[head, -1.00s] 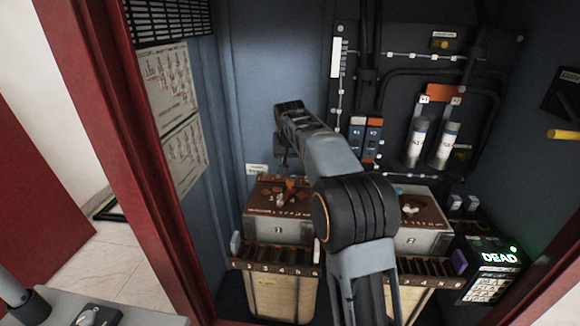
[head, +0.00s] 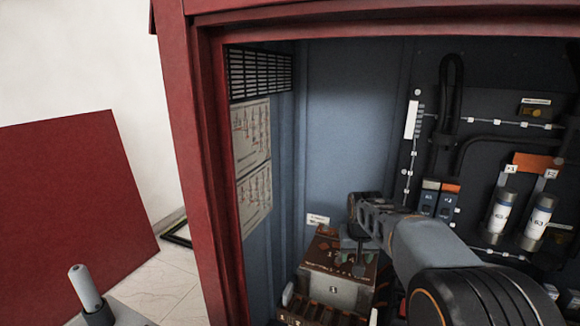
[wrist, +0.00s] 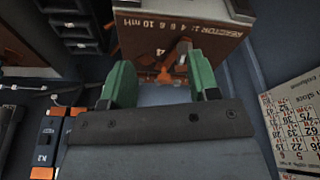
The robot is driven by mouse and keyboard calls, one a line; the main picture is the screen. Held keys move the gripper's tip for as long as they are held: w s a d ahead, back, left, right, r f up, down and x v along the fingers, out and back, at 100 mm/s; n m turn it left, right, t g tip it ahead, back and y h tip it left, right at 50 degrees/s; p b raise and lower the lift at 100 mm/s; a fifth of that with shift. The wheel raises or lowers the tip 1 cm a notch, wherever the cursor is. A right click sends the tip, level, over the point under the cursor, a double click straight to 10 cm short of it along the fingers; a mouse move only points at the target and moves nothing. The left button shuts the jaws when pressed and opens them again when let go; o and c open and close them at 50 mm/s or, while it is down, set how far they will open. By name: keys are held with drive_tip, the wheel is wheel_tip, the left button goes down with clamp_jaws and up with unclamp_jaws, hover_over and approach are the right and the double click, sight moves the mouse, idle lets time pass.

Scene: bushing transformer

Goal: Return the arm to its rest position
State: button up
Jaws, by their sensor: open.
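In the head view my grey arm comes in from the lower right, and my gripper (head: 355,250) points down inside the cabinet, over the brown-topped box marked 1 (head: 335,288). In the wrist view a brown box face with white lettering (wrist: 185,30) lies beyond the fingertips. An orange-brown part (wrist: 165,75) shows between the fingers, apart from them. Part of the box is hidden behind my arm in the head view.
The red cabinet frame (head: 200,150) stands left of my arm. Two white cylinders (head: 518,215) and two switches (head: 438,200) sit on the dark back panel. Charts (head: 253,165) hang on the left wall. A red panel (head: 70,200) leans outside.

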drive_tip(key=s+a+r+p, duration=0.1)
drive_tip(key=s+r+p, duration=0.2)
drive_tip(key=s, duration=0.8)
drive_tip(key=s+a+r+n+p, duration=0.1)
drive_tip(key=s+a+r+p, duration=0.1)
drive_tip(key=s, duration=0.9)
drive_tip(key=shift+s+r+t+y+p, duration=0.35)
drive_tip(key=shift+r+p, duration=0.25)
drive_tip(key=shift+p, duration=0.55)
drive_tip(key=shift+w, duration=0.1)
drive_tip(key=shift+c, duration=0.2)
